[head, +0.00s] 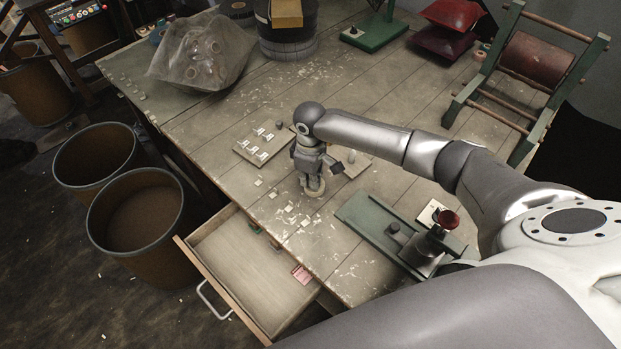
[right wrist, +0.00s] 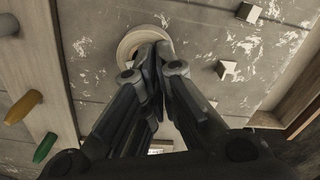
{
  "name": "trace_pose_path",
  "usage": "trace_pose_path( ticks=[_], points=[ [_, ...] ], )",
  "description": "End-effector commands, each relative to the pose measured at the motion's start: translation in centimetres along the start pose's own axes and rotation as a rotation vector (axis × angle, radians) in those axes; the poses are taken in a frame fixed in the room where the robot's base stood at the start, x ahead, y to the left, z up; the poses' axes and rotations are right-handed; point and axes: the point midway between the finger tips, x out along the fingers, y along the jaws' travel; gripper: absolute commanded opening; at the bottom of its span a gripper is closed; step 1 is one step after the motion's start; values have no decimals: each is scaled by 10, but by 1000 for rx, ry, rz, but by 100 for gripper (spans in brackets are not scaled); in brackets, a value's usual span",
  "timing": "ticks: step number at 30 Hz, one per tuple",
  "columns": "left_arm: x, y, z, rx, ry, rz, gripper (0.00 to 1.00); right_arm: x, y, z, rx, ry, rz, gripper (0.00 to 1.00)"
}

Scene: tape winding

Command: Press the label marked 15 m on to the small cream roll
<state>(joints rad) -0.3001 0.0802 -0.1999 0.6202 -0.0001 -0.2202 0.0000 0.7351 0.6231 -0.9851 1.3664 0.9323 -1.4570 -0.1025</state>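The small cream roll (head: 315,192) lies flat on the worn wooden bench, below my right gripper (head: 312,183). In the right wrist view the roll shows as a pale ring (right wrist: 127,45), and the closed fingertips (right wrist: 155,52) cover part of it. The fingers are together and point down at it; I cannot tell whether they touch it. No label shows between them. I cannot read 15 m on any. My left gripper is out of view.
A board with white labels (head: 262,147) lies behind the gripper. An open drawer (head: 235,262) juts from the bench's front edge. A plastic bag of rolls (head: 196,55) sits at the back left.

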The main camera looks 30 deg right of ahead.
Motion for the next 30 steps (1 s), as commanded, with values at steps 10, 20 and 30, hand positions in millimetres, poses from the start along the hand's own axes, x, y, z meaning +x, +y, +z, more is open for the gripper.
trace_pose_path(
  ticks=[10, 20, 30],
  points=[
    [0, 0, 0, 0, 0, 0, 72, 2, -1, 1, 0, -3, -2, 0],
    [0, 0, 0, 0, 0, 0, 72, 1, -1, 1, 0, -2, -1, 25],
    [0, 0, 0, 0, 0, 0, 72, 1, 0, 0, 0, -1, 0, 39]
  ],
)
